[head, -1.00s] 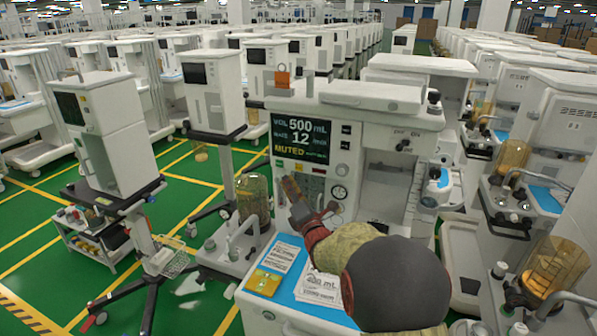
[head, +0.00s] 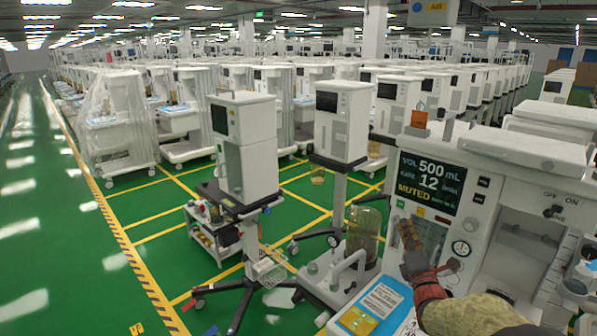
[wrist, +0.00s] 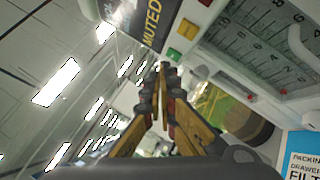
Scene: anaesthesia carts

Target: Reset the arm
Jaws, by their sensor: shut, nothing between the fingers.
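My gripper (head: 408,236) is in front of the anaesthesia cart's front panel, below its screen. It also shows in the wrist view (wrist: 163,72), where its two yellow-brown fingers meet at the tips with nothing between them. My arm comes in from the lower right of the head view. The cart (head: 477,165) carries a dark screen (head: 430,182) reading 500 mL, 12 and MUTED. I cannot tell whether the fingers touch the panel.
A blue work surface (head: 388,297) with printed sheets lies below the panel. A glass canister (head: 364,232) stands left of my gripper. A monitor on a wheeled stand (head: 245,150) is further left. Open green floor (head: 60,230) lies at the far left.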

